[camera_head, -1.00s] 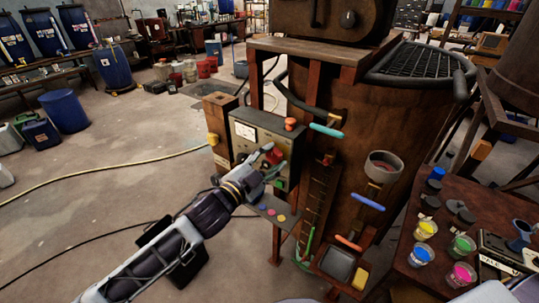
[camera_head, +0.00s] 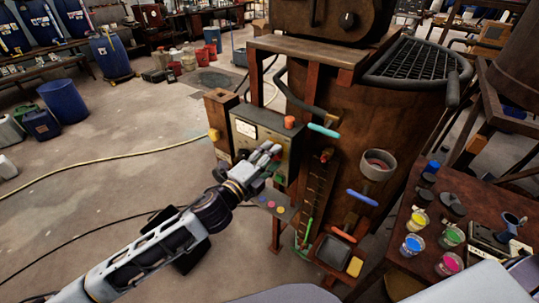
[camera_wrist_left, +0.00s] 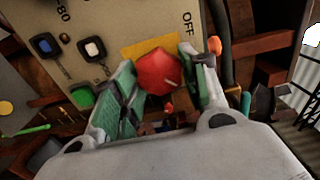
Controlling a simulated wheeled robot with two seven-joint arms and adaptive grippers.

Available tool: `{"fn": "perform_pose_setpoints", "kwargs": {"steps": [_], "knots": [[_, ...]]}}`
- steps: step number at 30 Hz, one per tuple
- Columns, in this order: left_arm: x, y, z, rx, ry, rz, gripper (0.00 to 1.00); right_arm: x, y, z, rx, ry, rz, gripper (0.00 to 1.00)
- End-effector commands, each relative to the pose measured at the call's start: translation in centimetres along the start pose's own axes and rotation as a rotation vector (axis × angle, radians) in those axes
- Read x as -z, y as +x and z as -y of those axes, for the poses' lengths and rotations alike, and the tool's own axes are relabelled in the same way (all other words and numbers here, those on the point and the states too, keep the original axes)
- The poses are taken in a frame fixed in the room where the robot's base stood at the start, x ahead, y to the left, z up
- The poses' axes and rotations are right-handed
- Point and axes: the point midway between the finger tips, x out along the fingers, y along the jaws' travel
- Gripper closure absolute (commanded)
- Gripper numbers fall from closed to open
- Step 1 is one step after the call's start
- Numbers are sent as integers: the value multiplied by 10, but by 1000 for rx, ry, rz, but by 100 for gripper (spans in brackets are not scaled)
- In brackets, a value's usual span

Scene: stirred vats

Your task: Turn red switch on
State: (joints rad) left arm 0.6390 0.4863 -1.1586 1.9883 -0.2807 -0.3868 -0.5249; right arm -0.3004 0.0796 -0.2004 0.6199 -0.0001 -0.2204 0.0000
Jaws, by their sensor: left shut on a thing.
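The red switch (camera_wrist_left: 157,72) is a faceted red knob with a pale mark on its right side. It sits over a yellow plate (camera_wrist_left: 128,52) on the control panel, with the word OFF printed above and to its right in the left wrist view. My left gripper (camera_wrist_left: 160,85) has its green-padded fingers on both sides of the knob, shut on it. In the head view my left gripper (camera_head: 271,153) reaches the front of the grey control box (camera_head: 245,130) and mostly hides the switch.
Other panel controls, with blue (camera_wrist_left: 44,45), white (camera_wrist_left: 92,48) and green (camera_wrist_left: 82,96) caps, lie left of the switch. The rusty vat (camera_head: 400,120) stands right of the box, with a cyan handle (camera_head: 325,130) nearby. A table with paint cups (camera_head: 415,220) stands at right.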

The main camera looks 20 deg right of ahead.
Motion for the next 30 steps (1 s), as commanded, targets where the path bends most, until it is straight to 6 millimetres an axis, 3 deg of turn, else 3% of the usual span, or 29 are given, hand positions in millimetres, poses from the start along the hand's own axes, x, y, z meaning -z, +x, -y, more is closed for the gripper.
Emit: {"fn": "perform_pose_setpoints", "kwargs": {"steps": [15,16,20,30], "knots": [[0,0,-2,-2,26,0,80,0,-1,3,3,0,0,60],[0,0,-2,-2,25,0,52,0,-1,2,3,0,0,60],[0,0,-1,-2,25,0,36,0,-1,0,0,-1,0,60],[0,0,0,0,24,0,34,0,-1,-4,-4,0,-1,60]]}}
